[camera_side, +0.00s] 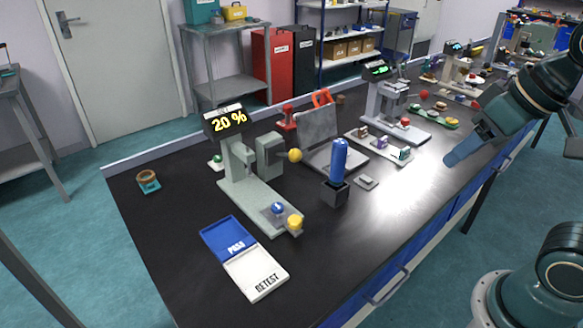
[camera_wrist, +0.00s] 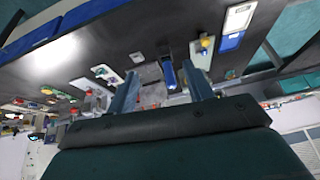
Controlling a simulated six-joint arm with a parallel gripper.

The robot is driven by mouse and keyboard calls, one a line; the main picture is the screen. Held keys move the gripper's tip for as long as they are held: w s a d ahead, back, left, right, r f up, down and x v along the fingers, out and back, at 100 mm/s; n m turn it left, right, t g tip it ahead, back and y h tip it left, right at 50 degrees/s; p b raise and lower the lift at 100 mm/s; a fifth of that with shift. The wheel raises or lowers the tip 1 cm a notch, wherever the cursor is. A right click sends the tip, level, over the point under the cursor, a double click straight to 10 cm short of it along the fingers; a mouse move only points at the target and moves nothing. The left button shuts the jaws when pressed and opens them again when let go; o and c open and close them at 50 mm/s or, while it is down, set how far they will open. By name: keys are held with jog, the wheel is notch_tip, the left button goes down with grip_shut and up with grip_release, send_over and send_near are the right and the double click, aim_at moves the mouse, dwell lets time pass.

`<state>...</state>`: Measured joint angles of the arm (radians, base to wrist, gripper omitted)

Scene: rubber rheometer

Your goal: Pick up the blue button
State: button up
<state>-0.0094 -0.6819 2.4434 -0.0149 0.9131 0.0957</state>
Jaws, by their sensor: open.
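A small round blue button (camera_side: 277,208) with a white mark sits on the grey base of the front instrument (camera_side: 246,170), beside a yellow knob (camera_side: 295,222). In the wrist view the yellow knob (camera_wrist: 207,43) shows at the upper right; I cannot clearly make out the blue button there. My gripper (camera_side: 454,156) is over the right side of the bench in the side view, well apart from the button. In the wrist view its two fingers (camera_wrist: 165,74) are spread with nothing held between them.
A tall blue cylinder (camera_side: 339,162) stands in a dark block (camera_side: 335,192) right of the button. A blue and white tray (camera_side: 268,283) marked PASS and RETEST lies in front. A display (camera_side: 228,121) reads 20 %. More instruments (camera_side: 386,105) stand behind. The bench's front right is clear.

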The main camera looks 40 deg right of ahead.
jog(key=w+a+m+g, duration=0.1)
jog(key=w+a+m, duration=0.15)
jog(key=w, duration=0.25)
jog(key=w+a+r+m+g+y, duration=0.1)
jog(key=w+m, duration=0.2)
jog(key=w, duration=0.3)
jog(key=w+a+m+g, duration=0.1)
jog(key=w+a+m, duration=0.1)
jog(key=w, duration=0.3)
jog(key=w+a+f+m+g, duration=0.1)
jog(key=w+a+f+m, duration=0.2)
jog(key=w+f, duration=0.2)
jog(key=w+a+f+m+g, duration=0.1)
jog(key=w+a+f+m, duration=0.3)
jog(key=w, duration=0.5)
jog(key=shift+f+g, duration=0.3)
jog(key=shift+f, duration=0.2)
jog(key=shift+m, duration=0.25)
send_over(278, 206)
jog(key=shift+w+d+f, duration=0.1)
jog(key=shift+d+f, duration=0.05)
jog(key=shift+f, duration=1.25)
jog(key=shift+w+d+f, duration=0.1)
jog(key=shift+d+f, duration=0.05)
jog(key=shift+f, duration=1.3)
jog(key=shift+d+f, duration=0.15)
jog(key=shift+f, duration=1.25)
jog(key=shift+f, duration=0.1)
